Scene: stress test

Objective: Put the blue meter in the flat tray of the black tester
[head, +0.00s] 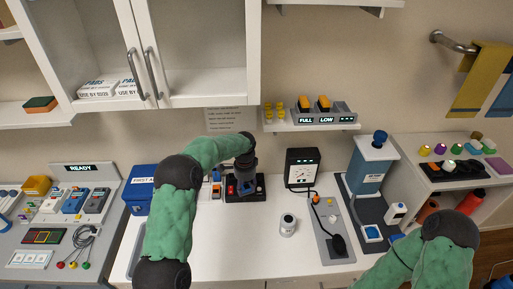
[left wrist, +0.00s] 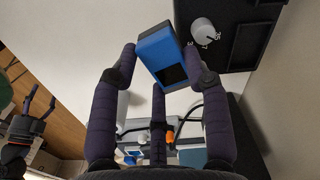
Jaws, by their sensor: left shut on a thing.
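The blue meter (left wrist: 162,52), a blue block with a dark face, is between the fingers of my left gripper (left wrist: 160,75) in the left wrist view. The black tester (left wrist: 240,38), with a white dial, is right beside it at the upper right. In the head view my left gripper (head: 243,178) is over the black tester (head: 261,185) on the white counter and hides much of it and the meter. I cannot tell whether the meter touches the tray. My right gripper (left wrist: 35,112) shows at the left edge of the left wrist view, its fingers apart and empty.
A black gauge box (head: 302,167) stands right of the tester, with a white jar (head: 288,225) in front. A grey panel with a cable (head: 330,225) and a blue-topped dispenser (head: 372,165) are further right. A blue box (head: 139,190) is left. The front counter is mostly clear.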

